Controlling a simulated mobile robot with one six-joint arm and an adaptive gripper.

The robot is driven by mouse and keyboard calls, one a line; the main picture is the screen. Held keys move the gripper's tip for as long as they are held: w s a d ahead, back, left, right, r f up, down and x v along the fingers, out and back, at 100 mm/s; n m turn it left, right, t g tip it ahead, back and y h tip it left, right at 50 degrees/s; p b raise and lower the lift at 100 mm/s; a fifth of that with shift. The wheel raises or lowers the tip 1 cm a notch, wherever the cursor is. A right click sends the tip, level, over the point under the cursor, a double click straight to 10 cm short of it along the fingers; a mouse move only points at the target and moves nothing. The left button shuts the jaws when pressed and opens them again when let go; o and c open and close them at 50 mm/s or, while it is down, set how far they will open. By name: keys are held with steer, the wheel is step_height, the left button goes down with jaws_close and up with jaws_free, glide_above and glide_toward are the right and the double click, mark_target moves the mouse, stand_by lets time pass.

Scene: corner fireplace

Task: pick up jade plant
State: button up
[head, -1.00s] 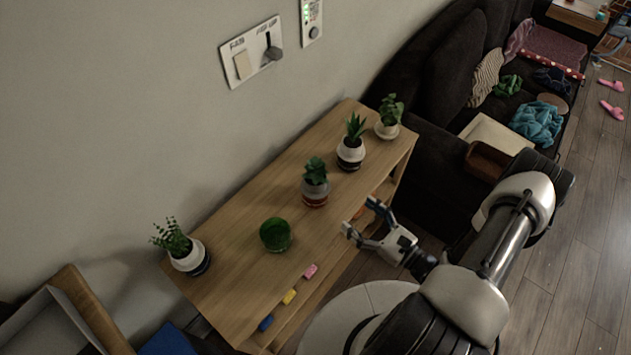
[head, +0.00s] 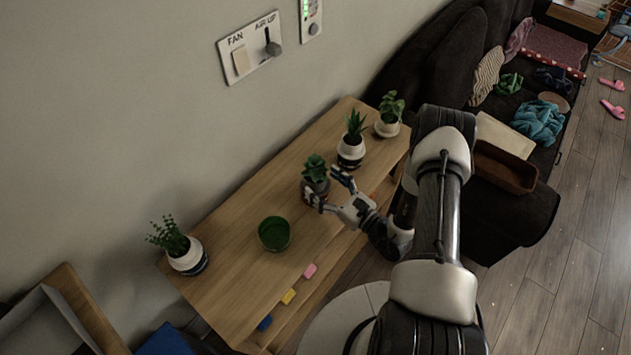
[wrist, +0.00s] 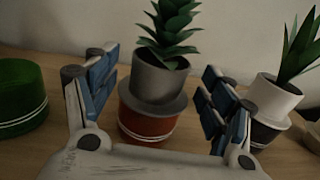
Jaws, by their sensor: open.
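A succulent with thick green leaves (head: 315,166), likely the jade plant, stands upright in a grey pot on a red base. It also shows in the wrist view, where the grey pot (wrist: 158,82) and red base (wrist: 147,124) are centred between my fingers. My gripper (head: 323,183) is open at the shelf's front side of this pot, one finger to each side. In the wrist view my gripper (wrist: 157,88) shows a gap between each finger and the pot. My fingers partly hide the pot in the head view.
The wooden shelf top (head: 235,285) also bears a green cup (head: 274,234) left of the pot, a spiky plant in a white and dark pot (head: 351,152) close on the right, a leafy plant (head: 390,112) at the far end and a fern-like plant (head: 180,245) at the left end.

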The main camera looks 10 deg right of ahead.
mark_target(315, 177)
steer(key=x, duration=0.4)
steer(key=shift+s+d, duration=0.1)
steer(key=c, duration=0.9)
steer(key=shift+o, duration=0.2)
steer(key=shift+r, duration=0.15)
step_height(315, 177, up, 20)
steer(key=p, duration=0.4)
steer(key=shift+p, duration=0.3)
